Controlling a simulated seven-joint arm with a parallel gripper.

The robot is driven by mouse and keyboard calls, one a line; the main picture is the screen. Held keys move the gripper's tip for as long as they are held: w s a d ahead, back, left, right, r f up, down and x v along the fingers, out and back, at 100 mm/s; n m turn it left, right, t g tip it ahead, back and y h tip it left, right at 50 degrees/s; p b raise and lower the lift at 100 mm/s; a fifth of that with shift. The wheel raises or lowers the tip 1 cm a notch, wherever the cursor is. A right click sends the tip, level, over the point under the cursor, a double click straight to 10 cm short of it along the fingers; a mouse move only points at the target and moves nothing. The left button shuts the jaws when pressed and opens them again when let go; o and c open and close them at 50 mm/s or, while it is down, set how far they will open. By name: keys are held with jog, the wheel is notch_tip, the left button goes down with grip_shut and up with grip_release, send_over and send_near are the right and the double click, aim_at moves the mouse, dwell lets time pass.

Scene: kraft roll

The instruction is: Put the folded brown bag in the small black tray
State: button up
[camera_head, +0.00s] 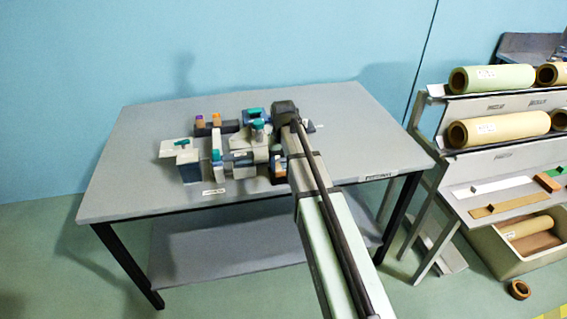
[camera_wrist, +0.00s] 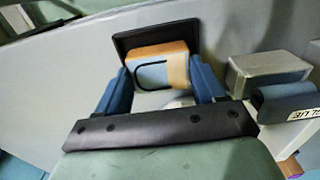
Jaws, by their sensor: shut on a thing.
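In the wrist view, my gripper (camera_wrist: 159,70) has its two blue fingers on either side of the folded brown bag (camera_wrist: 178,70). The bag shows an orange-brown top edge, a tan fold at the right and a pale blue-grey face with a dark curved line. My gripper is shut on it. The small black tray (camera_wrist: 126,43) is directly beyond the bag, and its dark rim shows behind and beside it. I cannot tell whether the bag touches the tray.
A grey box (camera_wrist: 268,65) and a dark blue roller-like part (camera_wrist: 285,100) are close right of the fingers. On the grey table (camera_head: 340,120), a cluster of fixtures (camera_head: 190,165) stands left of my arm. A rack of paper rolls (camera_head: 487,130) stands at the right.

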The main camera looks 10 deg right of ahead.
jog(key=shift+f, duration=0.65)
dwell(1.2)
jog(key=o, duration=1.1)
jog(key=shift+r, duration=0.1)
notch_tip(320, 180, up, 13)
jog(key=s+a+f+g, duration=0.1)
jog(key=s+f, duration=0.7)
jog(key=f, duration=0.5)
jog(key=s+f+g, duration=0.2)
jog(key=s+f, duration=0.7)
jog(key=f, duration=0.4)
jog(key=s+a+f+g, duration=0.1)
jog(key=s+f, duration=0.7)
jog(key=f, duration=0.5)
jog(key=s+f+g, duration=0.1)
jog(key=s+f, duration=0.7)
jog(key=s, duration=0.4)
jog(key=s+d+f+g, duration=0.1)
jog(key=s+f, duration=0.6)
jog(key=s, duration=0.5)
jog(key=shift+d+f+g, duration=0.3)
jog(key=shift+f+g, duration=0.1)
